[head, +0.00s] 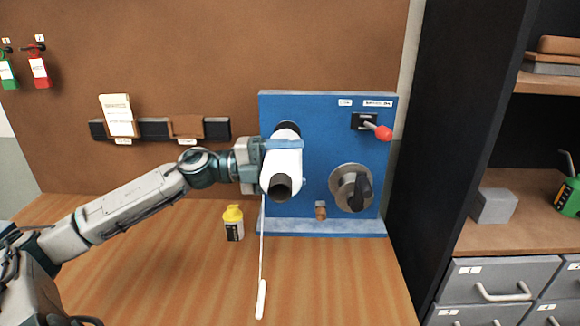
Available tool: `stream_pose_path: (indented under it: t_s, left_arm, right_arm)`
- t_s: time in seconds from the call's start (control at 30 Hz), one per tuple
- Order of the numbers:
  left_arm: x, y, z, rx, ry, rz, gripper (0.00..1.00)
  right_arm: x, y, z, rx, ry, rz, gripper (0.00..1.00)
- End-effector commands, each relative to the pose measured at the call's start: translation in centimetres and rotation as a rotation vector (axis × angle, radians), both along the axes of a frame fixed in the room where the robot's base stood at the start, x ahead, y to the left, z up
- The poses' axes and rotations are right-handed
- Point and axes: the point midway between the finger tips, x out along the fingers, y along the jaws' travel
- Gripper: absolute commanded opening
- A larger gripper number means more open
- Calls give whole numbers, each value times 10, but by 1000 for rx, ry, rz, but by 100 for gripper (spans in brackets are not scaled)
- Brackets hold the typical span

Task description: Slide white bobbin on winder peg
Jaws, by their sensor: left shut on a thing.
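The white bobbin (283,162) is a white cylinder with a dark open end facing me. My left gripper (281,144) comes in from the left and is shut on the bobbin, in front of the blue winder panel (322,136). A dark round part shows just behind the bobbin's upper end; the winder peg (288,125) there is mostly hidden, so I cannot tell whether the bobbin is around it. A white thread hangs from the bobbin to a white stick-shaped piece (261,299) on the table. My right gripper is not in view.
On the panel are a red-knobbed lever (383,132) and a round dial with a black handle (352,188). A yellow-capped bottle (233,223) stands left of the panel. The wooden table (340,285) is clear at the front right. A dark cabinet side (445,140) rises at right.

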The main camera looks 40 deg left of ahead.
Motion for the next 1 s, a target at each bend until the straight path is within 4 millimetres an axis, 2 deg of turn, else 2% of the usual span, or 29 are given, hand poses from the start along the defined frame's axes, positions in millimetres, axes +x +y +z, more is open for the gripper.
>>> stream_pose_path:
  t_s: [0.3,1.0]
  left_arm:
    - [11,6,0,0,1,1,5]
    - [16,9,1,-1,2,2,5]
  right_arm:
    - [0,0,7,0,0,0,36]
    - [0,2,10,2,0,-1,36]
